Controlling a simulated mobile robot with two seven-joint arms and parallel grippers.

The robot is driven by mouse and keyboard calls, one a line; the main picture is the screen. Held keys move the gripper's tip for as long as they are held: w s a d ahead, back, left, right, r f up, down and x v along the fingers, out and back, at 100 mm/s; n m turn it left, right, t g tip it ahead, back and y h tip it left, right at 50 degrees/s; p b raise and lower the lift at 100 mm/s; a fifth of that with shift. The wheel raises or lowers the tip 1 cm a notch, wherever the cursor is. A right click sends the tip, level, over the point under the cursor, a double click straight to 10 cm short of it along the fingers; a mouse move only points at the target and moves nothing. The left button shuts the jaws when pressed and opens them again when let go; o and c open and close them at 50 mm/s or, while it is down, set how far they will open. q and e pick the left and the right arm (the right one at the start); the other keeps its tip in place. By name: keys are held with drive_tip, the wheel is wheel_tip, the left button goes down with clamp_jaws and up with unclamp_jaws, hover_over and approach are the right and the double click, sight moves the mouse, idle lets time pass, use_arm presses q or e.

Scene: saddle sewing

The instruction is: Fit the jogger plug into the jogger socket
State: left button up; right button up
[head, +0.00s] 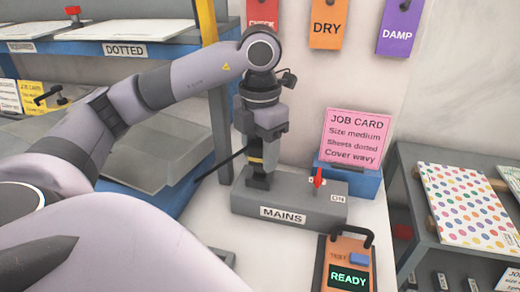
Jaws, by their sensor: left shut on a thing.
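My left gripper (264,150) points down over the grey block labelled MAINS (245,202) and is shut on a dark plug (261,180) with a yellow band above it. The plug is upright, and its lower end meets the left part of the block's top. I cannot tell whether it is seated in the socket, because the plug hides the socket opening. A black cord (222,166) runs off to the left behind the block. A red switch lever (318,176) stands upright on the block beside an ON label. My right gripper is not in view.
A tester reading READY (347,268) lies in front right of the block. A pink job card (357,138) stands in a blue holder (349,181) behind it. A grey shelf (411,195) with a dotted sheet (462,203) is at right. Blue-edged racks are at left.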

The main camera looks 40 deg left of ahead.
sight(260, 163)
use_arm(q)
drive_tip(key=shift+f+b, duration=1.2)
drive_tip(key=shift+f, duration=0.3)
drive_tip(key=o, duration=1.2)
drive_tip(key=shift+o, duration=0.2)
